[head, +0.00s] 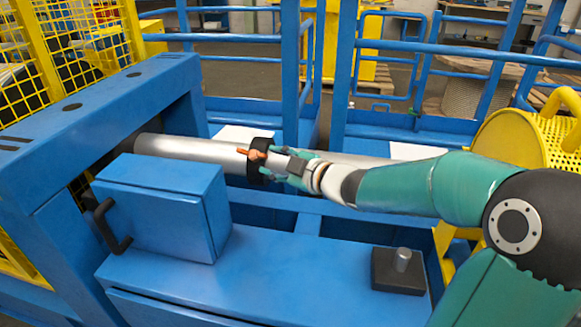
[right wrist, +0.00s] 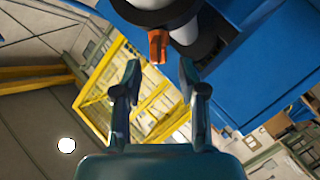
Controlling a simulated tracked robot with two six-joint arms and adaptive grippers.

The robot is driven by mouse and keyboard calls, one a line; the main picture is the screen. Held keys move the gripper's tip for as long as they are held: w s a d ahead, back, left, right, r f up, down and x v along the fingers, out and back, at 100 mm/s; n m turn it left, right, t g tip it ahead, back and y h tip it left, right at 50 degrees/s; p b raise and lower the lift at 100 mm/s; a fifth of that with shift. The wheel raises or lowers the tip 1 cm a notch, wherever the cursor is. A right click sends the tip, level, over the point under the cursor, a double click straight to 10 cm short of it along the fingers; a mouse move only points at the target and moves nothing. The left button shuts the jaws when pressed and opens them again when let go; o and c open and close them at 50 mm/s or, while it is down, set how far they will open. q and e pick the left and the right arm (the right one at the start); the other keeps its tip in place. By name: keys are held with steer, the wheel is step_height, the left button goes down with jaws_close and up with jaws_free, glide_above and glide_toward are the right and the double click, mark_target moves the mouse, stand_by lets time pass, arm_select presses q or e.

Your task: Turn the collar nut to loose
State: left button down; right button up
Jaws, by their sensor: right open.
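The collar nut (head: 263,143) is a black ring around a long silver shaft (head: 195,148) in the head view. An orange tab (head: 256,154) sticks out from it. The orange tab (right wrist: 158,46) also shows in the right wrist view, below the dark underside of the collar nut (right wrist: 155,12). My right gripper (head: 278,167) is at the collar nut, on its right side in the head view. In the right wrist view my right gripper (right wrist: 159,70) is open, with the tab just beyond and between its two fingertips. Contact cannot be told. My left gripper is not in view.
A blue box with a black handle (head: 160,200) stands left of the collar nut, on a blue bench (head: 270,270). A dark block with a metal peg (head: 399,272) sits at the bench's right. Blue rails and a yellow perforated guard (head: 510,135) stand around.

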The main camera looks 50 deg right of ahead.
steer(key=v, duration=0.5)
steer(key=shift+s+a, duration=0.1)
steer(key=shift+s, duration=0.2)
